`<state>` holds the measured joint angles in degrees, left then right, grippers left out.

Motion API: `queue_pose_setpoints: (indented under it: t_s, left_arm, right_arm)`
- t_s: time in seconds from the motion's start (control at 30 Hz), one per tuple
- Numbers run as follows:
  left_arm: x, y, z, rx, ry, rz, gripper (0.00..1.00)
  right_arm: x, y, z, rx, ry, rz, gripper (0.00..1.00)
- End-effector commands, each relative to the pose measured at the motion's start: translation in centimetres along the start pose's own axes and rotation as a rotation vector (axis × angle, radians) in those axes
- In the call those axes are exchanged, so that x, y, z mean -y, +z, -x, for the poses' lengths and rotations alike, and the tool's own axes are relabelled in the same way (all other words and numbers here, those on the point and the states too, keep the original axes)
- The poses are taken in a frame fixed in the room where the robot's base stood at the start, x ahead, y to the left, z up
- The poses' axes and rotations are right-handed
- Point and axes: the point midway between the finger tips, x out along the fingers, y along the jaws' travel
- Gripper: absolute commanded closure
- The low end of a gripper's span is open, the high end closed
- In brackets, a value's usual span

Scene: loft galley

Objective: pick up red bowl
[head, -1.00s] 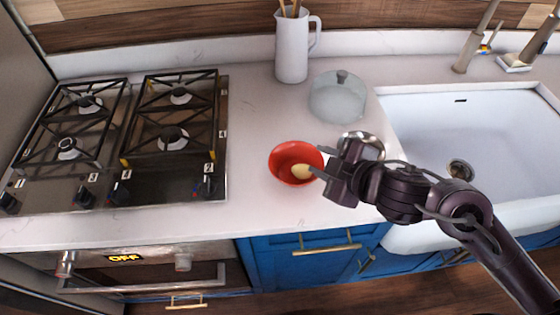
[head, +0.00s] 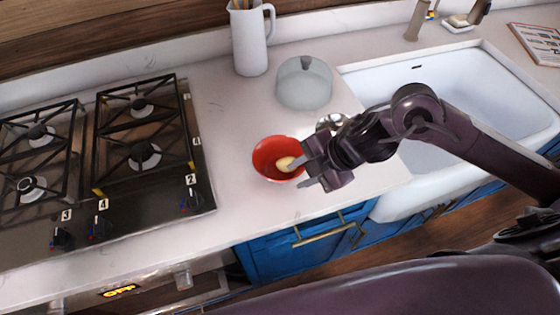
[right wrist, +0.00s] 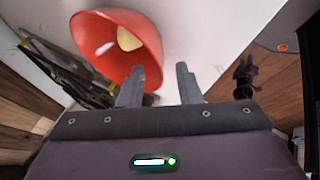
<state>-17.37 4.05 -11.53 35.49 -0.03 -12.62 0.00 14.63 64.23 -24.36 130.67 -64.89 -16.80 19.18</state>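The red bowl (head: 264,157) stands upright on the white counter between the stove and the sink, with a pale yellow item (head: 285,163) inside. My right gripper (head: 300,172) is at the bowl's right rim in the head view, and its fingers overlap that rim. In the right wrist view the bowl (right wrist: 95,35) is at upper left. The two fingers of my right gripper (right wrist: 160,84) stand apart there, and the left finger overlaps the bowl's edge. I cannot tell whether they touch it. My left gripper is not in view.
A glass dome (head: 304,84) and a metal dish (head: 330,121) stand behind the gripper. A white pitcher (head: 250,45) is at the back. The gas stove (head: 125,150) is left, the white sink (head: 450,95) right. The counter in front of the bowl is clear.

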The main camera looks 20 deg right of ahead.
Motion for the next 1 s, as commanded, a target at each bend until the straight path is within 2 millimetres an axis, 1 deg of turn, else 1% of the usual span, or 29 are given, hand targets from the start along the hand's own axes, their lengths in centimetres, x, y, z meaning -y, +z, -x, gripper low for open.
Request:
queue_pose_setpoints:
  t_s: [0.03, 0.1, 0.2, 0.3, 0.47, 0.57, 0.7, 1.0]
  left_arm:
    - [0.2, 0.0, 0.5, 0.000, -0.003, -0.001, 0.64]
    - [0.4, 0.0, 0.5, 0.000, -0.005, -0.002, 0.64]
    - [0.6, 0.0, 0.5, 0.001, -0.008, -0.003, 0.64]
    - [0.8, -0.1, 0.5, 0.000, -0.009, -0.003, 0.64]
    - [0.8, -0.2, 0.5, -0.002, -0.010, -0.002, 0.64]
    - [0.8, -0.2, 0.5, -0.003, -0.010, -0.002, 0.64]
    - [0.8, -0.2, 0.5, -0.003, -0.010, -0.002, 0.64]
    - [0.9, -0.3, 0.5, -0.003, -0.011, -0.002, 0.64]
  right_arm:
    - [-0.1, -0.2, -0.6, -0.005, -0.002, -0.005, 0.69]
    - [-0.1, -0.1, -1.7, -0.004, 0.000, -0.005, 0.69]
    - [0.0, -0.1, -2.7, -0.002, 0.000, -0.002, 0.69]
    - [0.0, -0.1, -3.0, 0.000, 0.000, 0.000, 0.69]
    - [0.0, 0.0, -3.0, 0.001, 0.001, 0.001, 0.69]
    - [0.0, 0.0, -3.0, 0.001, 0.001, 0.000, 0.81]
    - [0.0, 0.0, -3.0, 0.000, 0.001, 0.000, 0.99]
    - [0.0, -0.1, -3.0, -0.001, 0.001, 0.001, 1.00]
